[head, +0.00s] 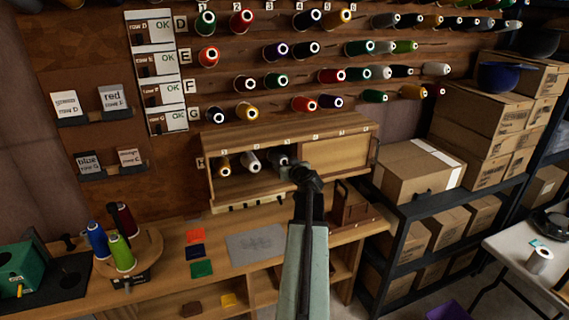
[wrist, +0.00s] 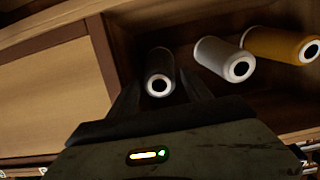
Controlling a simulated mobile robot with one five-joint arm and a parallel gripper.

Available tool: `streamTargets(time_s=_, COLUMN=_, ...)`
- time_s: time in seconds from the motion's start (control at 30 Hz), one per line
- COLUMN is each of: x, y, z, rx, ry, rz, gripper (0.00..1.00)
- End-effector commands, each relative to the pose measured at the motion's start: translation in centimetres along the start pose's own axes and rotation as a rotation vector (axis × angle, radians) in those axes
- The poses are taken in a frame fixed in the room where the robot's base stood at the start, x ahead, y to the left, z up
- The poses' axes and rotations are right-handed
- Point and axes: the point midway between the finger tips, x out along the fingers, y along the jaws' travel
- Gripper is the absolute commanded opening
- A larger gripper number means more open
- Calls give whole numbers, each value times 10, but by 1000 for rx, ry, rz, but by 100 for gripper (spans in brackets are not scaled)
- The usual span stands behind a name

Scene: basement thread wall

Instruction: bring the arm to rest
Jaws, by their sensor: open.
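My arm (head: 307,265) reaches up and forward from the bottom of the head view. My gripper (head: 304,172) is at the front of the wooden cabinet (head: 213,187), near its open compartment. In the wrist view my gripper (wrist: 160,85) is open, with a dark finger on each side of a dark grey spool (wrist: 159,66). The spool lies inside the compartment; I cannot tell how deep the fingers reach around it. A light grey spool (wrist: 222,58) and a gold spool (wrist: 284,44) lie beside it. In the head view my gripper partly hides the dark spool.
A sliding panel (head: 333,157) covers the cabinet's right half. A wooden caddy (head: 352,204) stands right of my arm on the bench. A round stand with several spools (head: 122,252) is at the left. Rows of spools on pegs (head: 331,76) hang above. Boxes (head: 419,170) fill the right shelf.

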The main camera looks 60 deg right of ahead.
Motion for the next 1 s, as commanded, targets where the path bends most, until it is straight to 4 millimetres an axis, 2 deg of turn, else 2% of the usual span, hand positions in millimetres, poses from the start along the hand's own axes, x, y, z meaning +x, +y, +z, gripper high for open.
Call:
streamTargets(time_s=0.03, x=-13, y=2, z=-2, rx=0, ry=1, rz=7, gripper=66)
streamTargets(time_s=0.2, x=-49, y=0, z=-2, rx=-1, ry=0, rz=7, gripper=66)
streamTargets(time_s=0.3, x=-63, y=0, z=-1, rx=0, ry=0, rz=4, gripper=66)
streamTargets(time_s=0.67, x=-65, y=-3, z=1, rx=-1, ry=-3, rz=-5, gripper=66)
streamTargets(time_s=0.77, x=-58, y=-32, z=5, rx=-5, ry=-28, rz=-53, gripper=66)
streamTargets(time_s=0.87, x=-47, y=-97, z=16, rx=-12, ry=-93, rz=-162, gripper=66)
streamTargets(time_s=1.0, x=-43, y=-211, z=45, rx=-30, ry=-236, rz=-339, gripper=66)
